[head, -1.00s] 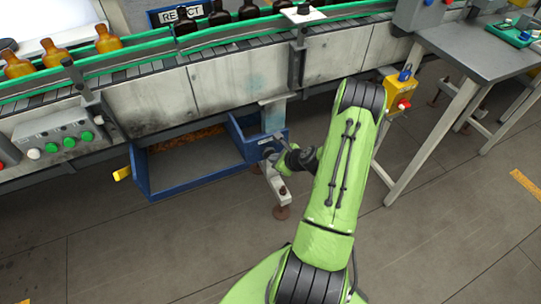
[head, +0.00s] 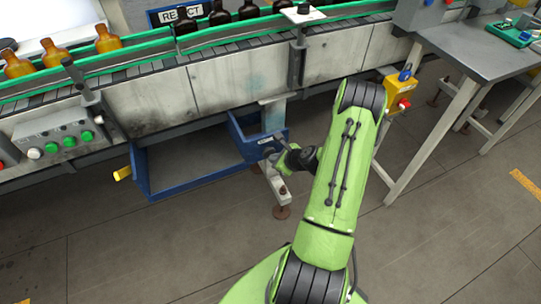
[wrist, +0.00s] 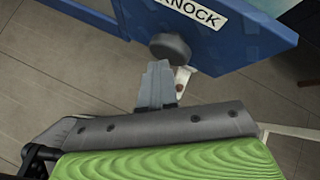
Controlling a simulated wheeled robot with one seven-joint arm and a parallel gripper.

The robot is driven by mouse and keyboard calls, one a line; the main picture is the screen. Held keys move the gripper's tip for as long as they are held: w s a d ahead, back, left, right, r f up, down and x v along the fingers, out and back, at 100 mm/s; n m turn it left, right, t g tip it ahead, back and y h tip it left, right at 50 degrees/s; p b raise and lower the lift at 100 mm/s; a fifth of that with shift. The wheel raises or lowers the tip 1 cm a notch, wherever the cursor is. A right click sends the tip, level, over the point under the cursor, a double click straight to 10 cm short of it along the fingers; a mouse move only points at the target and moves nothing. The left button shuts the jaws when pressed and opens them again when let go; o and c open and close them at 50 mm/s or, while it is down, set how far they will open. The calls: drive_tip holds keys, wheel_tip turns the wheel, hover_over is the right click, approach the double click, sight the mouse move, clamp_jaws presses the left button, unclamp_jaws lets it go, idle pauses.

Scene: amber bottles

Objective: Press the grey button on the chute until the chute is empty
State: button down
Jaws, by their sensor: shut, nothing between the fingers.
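The blue chute (head: 241,137) hangs under the conveyor, with a wide blue tray (head: 165,187) at its left. The tray's grey floor looks bare in the head view. In the wrist view, the grey round button (wrist: 170,47) sits on the blue chute wall (wrist: 240,40) below a white label ending in "NOCK". My gripper (wrist: 157,72) is shut and empty, its fingertips right by the button's lower edge. I cannot tell whether they touch it. In the head view my gripper (head: 281,140) is at the chute's right front, partly hidden by my arm.
Amber bottles (head: 107,40) stand on the green-railed conveyor above. A control box (head: 58,137) with green buttons is at left. A yellow box with a red button (head: 399,92) and a grey table (head: 490,50) are at right. A conveyor foot (head: 281,211) stands by the chute.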

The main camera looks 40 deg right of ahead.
drive_tip(key=shift+s+a, duration=0.25)
drive_tip(key=shift+s, duration=0.65)
drive_tip(key=s, duration=0.2)
drive_tip(key=s+a+b, duration=0.1)
drive_tip(key=s, duration=0.1)
drive_tip(key=shift+s+a, duration=0.2)
drive_tip(key=shift+s, duration=0.2)
